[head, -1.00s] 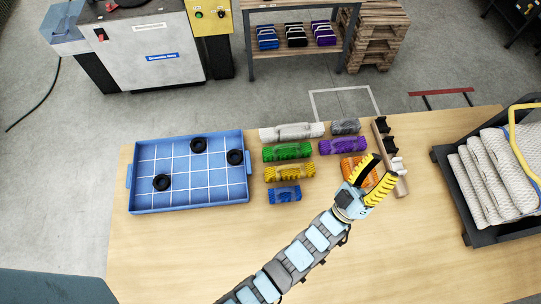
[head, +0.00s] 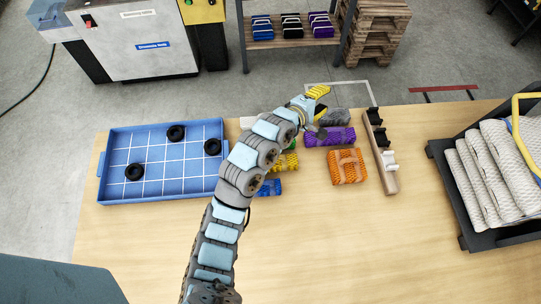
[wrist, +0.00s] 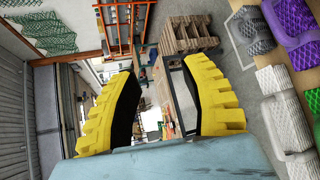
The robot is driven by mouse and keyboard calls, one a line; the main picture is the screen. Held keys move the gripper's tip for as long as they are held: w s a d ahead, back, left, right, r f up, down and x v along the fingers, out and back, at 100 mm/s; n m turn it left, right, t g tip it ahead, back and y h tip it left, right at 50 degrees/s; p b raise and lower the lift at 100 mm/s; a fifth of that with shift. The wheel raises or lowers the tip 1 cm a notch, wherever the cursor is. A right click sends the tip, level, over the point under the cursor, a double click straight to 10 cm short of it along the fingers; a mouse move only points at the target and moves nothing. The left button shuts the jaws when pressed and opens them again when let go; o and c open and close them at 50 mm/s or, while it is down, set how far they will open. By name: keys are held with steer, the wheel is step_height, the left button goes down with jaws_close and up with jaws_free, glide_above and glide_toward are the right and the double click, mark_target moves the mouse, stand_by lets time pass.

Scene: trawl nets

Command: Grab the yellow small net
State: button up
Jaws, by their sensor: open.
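The yellow net roll (head: 287,163) lies on the wooden table in the head view, right of the blue tray. My arm covers its left part. My gripper (head: 321,110) is open and empty, beyond the yellow net and up to its right, near the grey and purple rolls. In the wrist view my gripper's yellow fingers (wrist: 163,85) are spread wide, with the far room between them. The yellow net does not show clearly in the wrist view.
Purple (head: 330,137), grey (head: 335,117), orange (head: 347,166) and blue (head: 269,187) rolls lie nearby; green and white ones are mostly hidden. A wooden rack (head: 381,155) stands right. A blue tray (head: 165,191) holds black rings. The table front is clear.

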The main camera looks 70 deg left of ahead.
steer(key=s+d+f+n+g+h+b, duration=0.1)
steer(key=s+f+n+g+h+b, duration=0.4)
steer(key=s, duration=0.6)
steer(key=s+d+f+n+g, duration=0.1)
steer(key=s+f+g, duration=0.35)
steer(key=s, duration=0.75)
steer(key=t+b, duration=0.2)
steer(key=b, duration=0.1)
glide_toward(289, 162)
steer(key=shift+g, duration=0.25)
steer(key=s+a, duration=0.1)
steer(key=s, duration=0.1)
steer(key=s+a, duration=0.1)
steer(key=shift+s+a, duration=0.15)
steer(key=shift+s, duration=0.25)
steer(key=shift+a+b+x, duration=0.15)
steer(key=shift+x, duration=0.9)
steer(key=shift+a+b+x, duration=0.15)
steer(key=shift+a+x, duration=0.05)
steer(key=shift+x, duration=1.7)
jaws_close()
